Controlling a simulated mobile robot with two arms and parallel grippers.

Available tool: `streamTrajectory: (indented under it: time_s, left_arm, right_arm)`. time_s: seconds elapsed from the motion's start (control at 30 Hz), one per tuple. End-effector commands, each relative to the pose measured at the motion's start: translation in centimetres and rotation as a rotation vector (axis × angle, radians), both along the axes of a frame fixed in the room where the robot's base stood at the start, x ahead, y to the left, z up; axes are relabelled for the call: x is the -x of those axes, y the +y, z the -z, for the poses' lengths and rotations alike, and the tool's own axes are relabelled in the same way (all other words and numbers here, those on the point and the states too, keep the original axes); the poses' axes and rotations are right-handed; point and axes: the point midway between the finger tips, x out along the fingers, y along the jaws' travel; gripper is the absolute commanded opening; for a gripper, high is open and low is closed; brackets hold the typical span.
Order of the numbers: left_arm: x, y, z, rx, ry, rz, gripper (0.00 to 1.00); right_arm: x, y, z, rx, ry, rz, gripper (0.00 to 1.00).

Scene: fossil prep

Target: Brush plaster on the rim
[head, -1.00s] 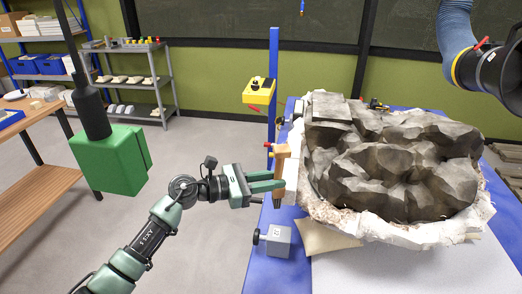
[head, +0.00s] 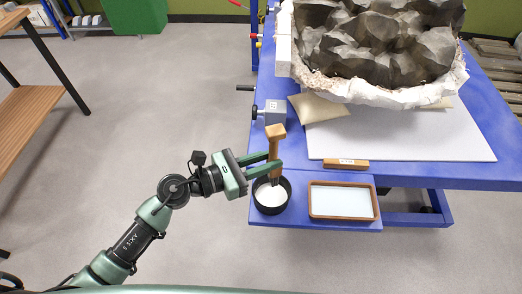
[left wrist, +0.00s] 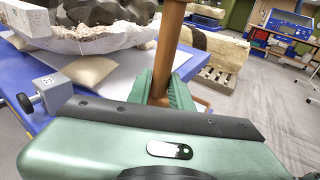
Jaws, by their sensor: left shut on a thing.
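My left gripper (head: 268,165) is shut on the wooden handle of a brush (head: 275,146), which stands nearly upright. The brush's lower end is at a black bowl (head: 271,206) of white plaster (head: 270,193); whether the bristles touch the plaster I cannot tell. In the left wrist view the brown handle (left wrist: 168,45) rises between the green fingers. The dark fossil block (head: 385,45) sits in a white plaster jacket, whose rough rim (head: 375,92) shows at the back of the blue table. My right gripper is not in view.
A wood-framed tray (head: 343,217) with a white inside lies right of the bowl. A small labelled wooden block (head: 346,164) lies behind it. A beige sandbag (head: 318,108) props the jacket, and a grey clamp box (head: 270,113) is at the table's left edge.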

Motion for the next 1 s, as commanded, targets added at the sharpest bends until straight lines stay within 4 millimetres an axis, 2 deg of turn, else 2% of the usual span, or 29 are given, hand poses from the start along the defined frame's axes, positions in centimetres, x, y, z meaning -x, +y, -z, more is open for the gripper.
streamTrajectory:
  time_s: [0.27,1.0]
  left_arm:
    - [0.0,0.0,2.1,0.001,0.002,0.000,0.00]
    - [-0.1,0.1,9.6,-0.001,0.001,0.000,0.00]
  right_arm:
    - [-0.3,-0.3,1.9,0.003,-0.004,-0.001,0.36]
    - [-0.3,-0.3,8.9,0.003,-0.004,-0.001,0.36]
